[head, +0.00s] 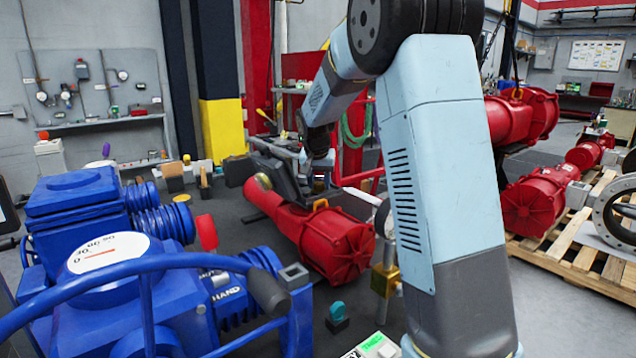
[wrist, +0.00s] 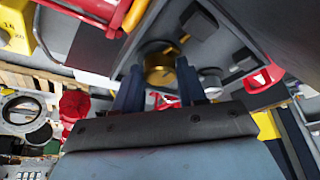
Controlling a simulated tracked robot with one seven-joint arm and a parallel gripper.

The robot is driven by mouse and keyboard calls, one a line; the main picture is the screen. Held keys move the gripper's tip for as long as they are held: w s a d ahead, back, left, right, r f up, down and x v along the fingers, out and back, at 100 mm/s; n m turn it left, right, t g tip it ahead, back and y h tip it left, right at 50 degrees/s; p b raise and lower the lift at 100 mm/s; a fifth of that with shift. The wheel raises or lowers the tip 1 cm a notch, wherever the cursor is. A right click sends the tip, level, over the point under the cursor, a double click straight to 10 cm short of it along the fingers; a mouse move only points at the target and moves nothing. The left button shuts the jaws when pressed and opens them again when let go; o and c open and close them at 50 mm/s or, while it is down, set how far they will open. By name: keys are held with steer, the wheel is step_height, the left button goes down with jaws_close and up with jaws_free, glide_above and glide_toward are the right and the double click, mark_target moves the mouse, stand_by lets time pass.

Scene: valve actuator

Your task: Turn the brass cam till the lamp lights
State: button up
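The brass cam (wrist: 160,68) is a round brass piece on the grey housing (wrist: 222,38) of the red actuator, seen in the wrist view. My gripper (wrist: 158,66) has its two dark blue fingers apart, one on each side of the cam. I cannot tell whether either finger touches it. No lit lamp is visible.
A blue actuator with a handwheel (head: 90,200) fills the left front. More red actuators (head: 535,200) lie on a wooden pallet at right.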

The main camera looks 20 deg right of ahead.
steer(key=o, duration=0.4)
steer(key=shift+r, duration=0.1)
steer(key=v, duration=1.3)
steer(key=shift+r, duration=0.2)
steer(key=shift+s, duration=0.2)
steer(key=s+d+r+n+y, duration=0.1)
steer(key=s, duration=0.9)
steer(key=s+d+r+n, duration=0.1)
steer(key=s+d, duration=0.1)
steer(key=s, duration=0.9)
steer(key=s+f+n, duration=0.1)
steer(key=s+f, duration=0.2)
steer(key=s, duration=0.5)
steer(key=s+f+n+t, duration=0.1)
steer(key=s+f, duration=0.3)
steer(key=s, duration=0.4)
steer(key=shift+s+a+n+t+y, duration=0.3)
steer(key=shift+a+y, duration=0.1)
steer(key=shift+a, duration=0.05)
